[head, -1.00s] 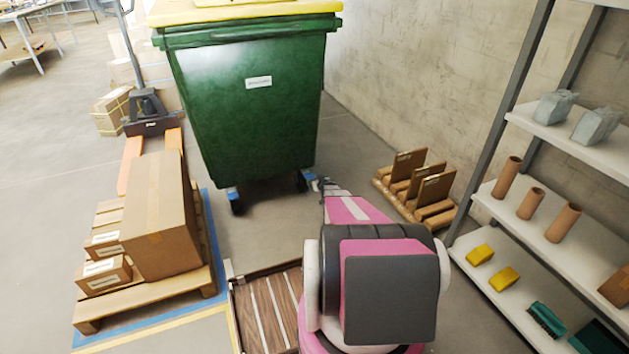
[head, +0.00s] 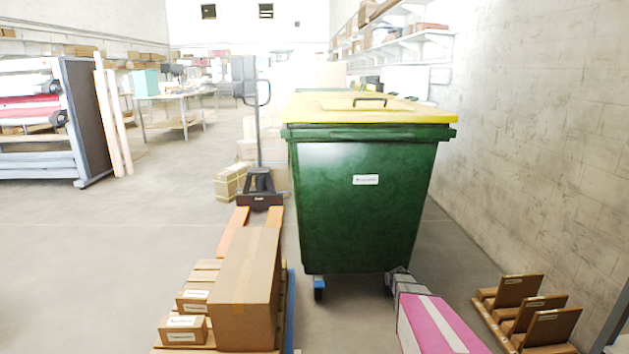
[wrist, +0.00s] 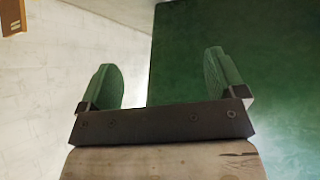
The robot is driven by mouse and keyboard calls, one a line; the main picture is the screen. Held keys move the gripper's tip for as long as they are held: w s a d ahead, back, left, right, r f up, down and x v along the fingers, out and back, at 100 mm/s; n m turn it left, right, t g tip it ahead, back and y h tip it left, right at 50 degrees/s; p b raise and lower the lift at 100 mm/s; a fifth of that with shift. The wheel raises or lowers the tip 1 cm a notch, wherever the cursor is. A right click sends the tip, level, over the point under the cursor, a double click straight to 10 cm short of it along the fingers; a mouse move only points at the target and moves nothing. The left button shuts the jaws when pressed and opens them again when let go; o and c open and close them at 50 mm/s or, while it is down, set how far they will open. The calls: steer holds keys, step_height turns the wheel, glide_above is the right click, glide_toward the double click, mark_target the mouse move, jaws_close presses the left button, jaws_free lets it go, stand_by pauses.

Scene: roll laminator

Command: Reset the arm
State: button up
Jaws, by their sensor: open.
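My gripper (wrist: 165,82) is open and empty in the wrist view, its two green-padded fingers wide apart. The green side of the wheeled bin (wrist: 270,60) fills the right of that view behind the fingers. In the head view my gripper (head: 397,276) is small and dark at the end of my pink arm, in front of the lower right of the green bin (head: 350,215). I cannot tell there whether it touches the bin.
A pallet with cardboard boxes (head: 247,290) stands at the lower left, with a pallet jack (head: 260,190) behind it. A wooden rack with brown boards (head: 520,290) lies at the right by the wall. Open floor (head: 120,240) lies left.

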steer(key=s+a+r+g+y, duration=0.1)
steer(key=s+a+r+g, duration=0.2)
steer(key=s, duration=0.7)
steer(key=s+a+r+n+g+y, duration=0.1)
steer(key=s+a+r+g, duration=0.2)
steer(key=s+a+r, duration=0.4)
steer(key=s+a+r+n+g+y, duration=0.1)
steer(key=s+a+r+g+y, duration=0.1)
steer(key=s+a+r, duration=0.3)
steer(key=s+a+g, duration=0.1)
steer(key=s+a, duration=0.3)
steer(key=s, duration=0.4)
steer(key=shift+s+a, duration=0.3)
steer(key=shift+a, duration=0.1)
